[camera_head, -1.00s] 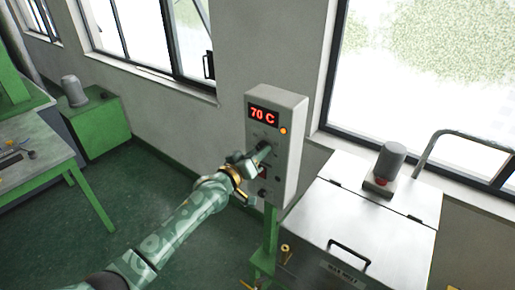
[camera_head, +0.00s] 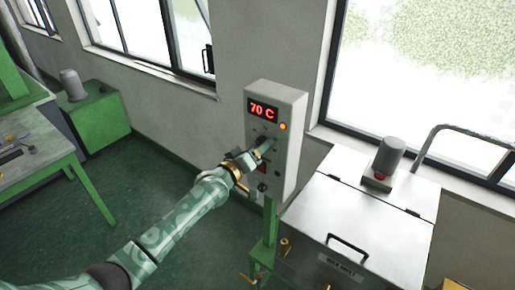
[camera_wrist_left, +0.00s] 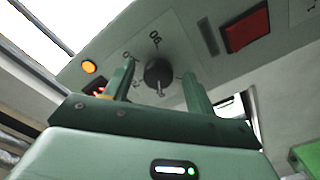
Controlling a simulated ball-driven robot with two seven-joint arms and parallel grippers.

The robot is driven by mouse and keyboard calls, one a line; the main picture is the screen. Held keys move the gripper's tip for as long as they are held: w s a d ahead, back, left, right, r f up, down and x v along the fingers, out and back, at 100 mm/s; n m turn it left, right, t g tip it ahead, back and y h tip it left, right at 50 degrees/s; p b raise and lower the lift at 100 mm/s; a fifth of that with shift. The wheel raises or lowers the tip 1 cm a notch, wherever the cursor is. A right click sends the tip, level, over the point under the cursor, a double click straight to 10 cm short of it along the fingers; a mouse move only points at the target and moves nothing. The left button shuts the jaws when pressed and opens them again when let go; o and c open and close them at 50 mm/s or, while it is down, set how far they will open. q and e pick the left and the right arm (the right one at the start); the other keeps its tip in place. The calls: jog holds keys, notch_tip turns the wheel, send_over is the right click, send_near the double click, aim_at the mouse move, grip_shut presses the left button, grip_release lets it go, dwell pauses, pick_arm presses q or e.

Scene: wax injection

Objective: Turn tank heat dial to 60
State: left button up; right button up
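The control box (camera_head: 288,140) stands on a green post, and its red display (camera_head: 263,111) reads 70 C. My left gripper (camera_head: 262,151) is at the front of the box and hides the dial in the head view. In the left wrist view the black dial (camera_wrist_left: 158,72) has a pale pointer and printed marks around it. The left gripper (camera_wrist_left: 159,80) is open there, with one finger on each side of the dial. Gaps show between the fingers and the dial; I cannot tell whether the fingertips reach past its face. My right gripper is in neither view.
An orange lamp (camera_head: 283,127) is beside the display. A red switch (camera_wrist_left: 246,28) is on the panel in the wrist view. A metal tank (camera_head: 350,215) with a lid handle and grey motor (camera_head: 390,155) stands right of the box. Green floor is open at left.

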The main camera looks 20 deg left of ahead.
pick_arm(q)
jog(key=v, duration=1.6)
jog(key=shift+b, duration=0.4)
jog(key=shift+s, duration=0.15)
